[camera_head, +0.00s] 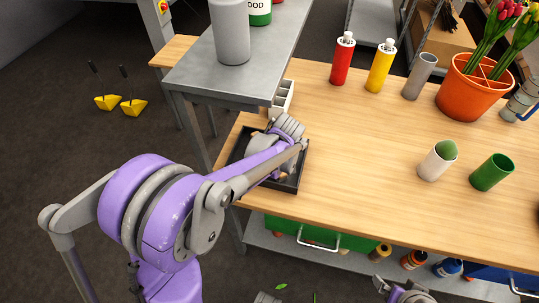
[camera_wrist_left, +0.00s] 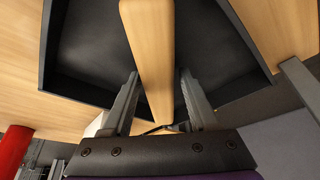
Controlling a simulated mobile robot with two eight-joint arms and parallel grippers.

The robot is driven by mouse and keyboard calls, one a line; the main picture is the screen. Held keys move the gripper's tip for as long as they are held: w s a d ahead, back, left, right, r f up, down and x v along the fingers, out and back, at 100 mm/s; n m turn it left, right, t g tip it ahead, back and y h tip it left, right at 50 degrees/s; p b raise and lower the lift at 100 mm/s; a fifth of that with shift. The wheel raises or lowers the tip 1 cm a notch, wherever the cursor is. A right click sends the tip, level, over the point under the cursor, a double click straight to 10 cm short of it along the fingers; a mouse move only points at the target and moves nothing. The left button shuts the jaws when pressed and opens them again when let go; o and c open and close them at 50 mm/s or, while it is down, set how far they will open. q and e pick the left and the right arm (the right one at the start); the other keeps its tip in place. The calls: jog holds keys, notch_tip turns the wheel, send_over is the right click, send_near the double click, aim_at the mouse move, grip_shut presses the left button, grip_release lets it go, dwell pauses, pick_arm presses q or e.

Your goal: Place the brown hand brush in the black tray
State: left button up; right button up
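The black tray (camera_head: 302,165) lies at the left end of the wooden table, under my left forearm and wrist. In the left wrist view the tray (camera_wrist_left: 85,95) fills much of the picture. The long brown wooden brush (camera_wrist_left: 150,45) stretches over the tray and between the fingers of my left gripper (camera_wrist_left: 160,74). The fingers stand apart, with a narrow gap beside the wood, so the gripper looks open around it. Bristles are not visible, and I cannot tell whether the brush rests on the tray floor. A grey part of my right arm (camera_head: 405,293) shows at the bottom edge; its fingers are unclear.
A red bottle (camera_head: 342,60), yellow bottle (camera_head: 381,68) and grey cup (camera_head: 419,78) stand at the back. The table's middle is clear.

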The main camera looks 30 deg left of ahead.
pick_arm(q)
jog(key=shift+o, duration=0.6)
jog(key=shift+r, duration=0.1)
jog(key=shift+r, duration=0.25)
jog(key=p+v, duration=0.1)
jog(key=v, duration=0.6)
jog(key=shift+s, duration=0.1)
jog(key=s+d+m+t+h, duration=0.1)
jog(key=s+d+m+h, duration=0.1)
jog(key=s+m, duration=0.4)
jog(key=s+d+f+m+t+h, duration=0.1)
jog(key=s+d+m, duration=0.4)
jog(key=s, duration=0.9)
jog(key=shift+m+t+h, duration=0.4)
jog(key=shift+h, duration=0.1)
jog(key=shift+s+f, duration=0.1)
